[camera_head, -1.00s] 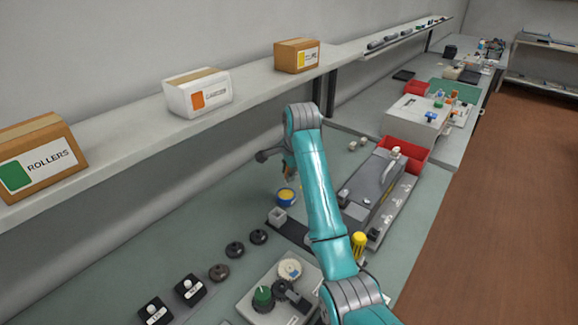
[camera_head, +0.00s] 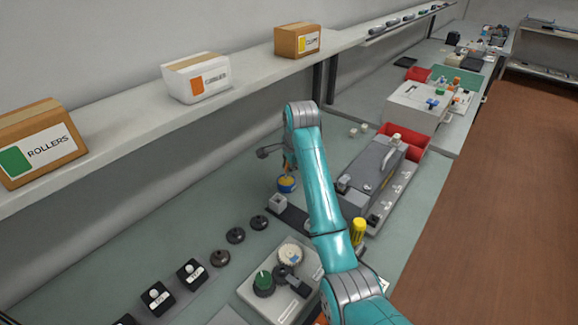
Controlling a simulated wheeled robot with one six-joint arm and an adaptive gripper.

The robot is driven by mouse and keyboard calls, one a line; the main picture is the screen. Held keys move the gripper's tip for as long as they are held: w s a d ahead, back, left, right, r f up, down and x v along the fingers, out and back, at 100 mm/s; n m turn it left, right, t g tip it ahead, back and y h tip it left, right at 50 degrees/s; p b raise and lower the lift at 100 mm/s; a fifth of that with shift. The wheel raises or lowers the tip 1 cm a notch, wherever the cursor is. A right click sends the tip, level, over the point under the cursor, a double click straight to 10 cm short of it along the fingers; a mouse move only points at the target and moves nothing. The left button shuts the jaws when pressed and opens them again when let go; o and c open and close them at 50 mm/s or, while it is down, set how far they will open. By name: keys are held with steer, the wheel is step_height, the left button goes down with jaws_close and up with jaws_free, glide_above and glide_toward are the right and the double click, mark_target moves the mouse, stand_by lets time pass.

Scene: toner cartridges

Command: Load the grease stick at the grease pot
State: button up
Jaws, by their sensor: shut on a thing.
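The grease pot (camera_head: 287,186) looks like a small blue round pot with yellow-orange contents, standing on the green-grey bench left of my forearm. My gripper (camera_head: 287,163) is over the pot, pointing down, small and partly hidden behind my arm's wrist. It is shut on a thin orange stick, the grease stick (camera_head: 286,177), whose lower end shows at the pot's mouth. I cannot tell whether the tip touches the contents.
A grey machine (camera_head: 370,172) is right of my arm, with a yellow-capped bottle (camera_head: 358,231) nearer. Dark rollers (camera_head: 235,235) lie front left. A shelf (camera_head: 130,128) runs along the wall.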

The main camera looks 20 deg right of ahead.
steer(key=shift+f, duration=0.55)
stand_by(1.0)
steer(key=shift+r, duration=3.55)
